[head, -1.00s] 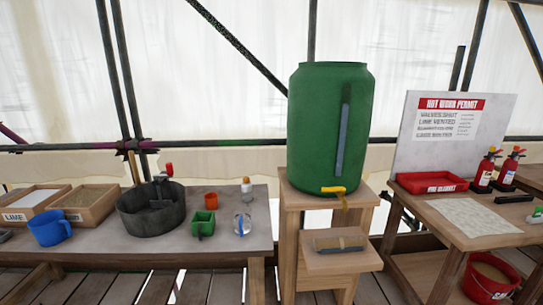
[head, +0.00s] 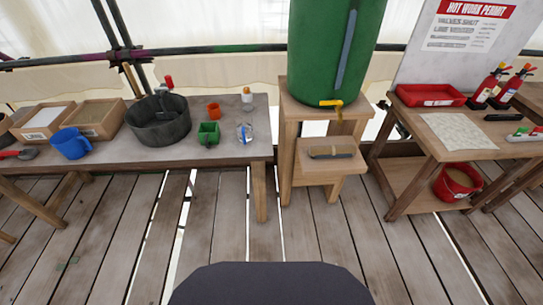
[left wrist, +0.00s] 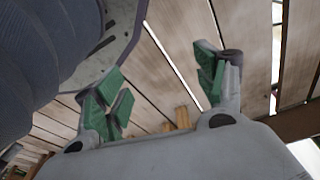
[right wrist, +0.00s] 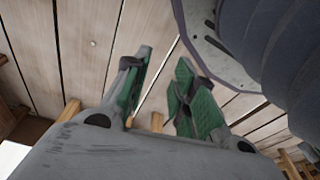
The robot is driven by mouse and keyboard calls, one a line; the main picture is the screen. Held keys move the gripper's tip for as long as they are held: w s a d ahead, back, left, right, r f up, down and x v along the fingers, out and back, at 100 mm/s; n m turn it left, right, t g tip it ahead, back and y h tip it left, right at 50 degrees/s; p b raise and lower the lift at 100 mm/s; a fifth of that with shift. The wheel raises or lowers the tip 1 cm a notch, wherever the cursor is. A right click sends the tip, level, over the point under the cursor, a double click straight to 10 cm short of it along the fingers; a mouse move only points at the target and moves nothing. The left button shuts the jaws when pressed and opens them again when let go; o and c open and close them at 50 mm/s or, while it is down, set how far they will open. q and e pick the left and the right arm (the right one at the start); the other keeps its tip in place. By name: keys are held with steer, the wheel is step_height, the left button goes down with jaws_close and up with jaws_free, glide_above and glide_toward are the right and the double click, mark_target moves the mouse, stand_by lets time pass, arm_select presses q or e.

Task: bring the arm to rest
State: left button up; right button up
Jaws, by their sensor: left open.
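Neither arm shows in the head view. In the left wrist view my left gripper (left wrist: 160,88) is open, with its green-padded fingers wide apart and nothing between them. In the right wrist view my right gripper (right wrist: 163,62) has its two green-padded fingers apart and empty, with a narrower gap. Plank floor lies behind both grippers. Grey parts of my own body fill the inner side of each wrist view. Neither gripper touches an object that I can see.
A workbench (head: 215,153) with a blue mug (head: 70,144) and a dark tub (head: 158,122) stands left. A green barrel (head: 330,50) on a wooden stand (head: 290,130) is central. A side table (head: 425,145) stands right. The plank floor (head: 330,220) before me is clear.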

arm_select(q)
steer(key=s+a+r+p, duration=0.1)
steer(key=s+a+p, duration=0.1)
steer(key=s+p, duration=0.5)
steer(key=s+a+r+g+p, duration=0.1)
steer(key=s+a+p, duration=0.2)
steer(key=s+p, duration=0.5)
steer(key=shift+s+a+r+y, duration=0.2)
steer(key=shift+s+a+y, duration=0.15)
steer(key=shift+s, duration=0.7)
arm_select(e)
steer(key=s+d+r, duration=0.1)
steer(key=s+d, duration=0.1)
steer(key=s, duration=0.6)
steer(key=s+d+r+g, duration=0.1)
steer(key=s+d, duration=0.2)
steer(key=s, duration=0.6)
steer(key=shift+d+r+h, duration=0.2)
steer(key=shift+d+h, duration=0.1)
steer(key=shift+d, duration=0.05)
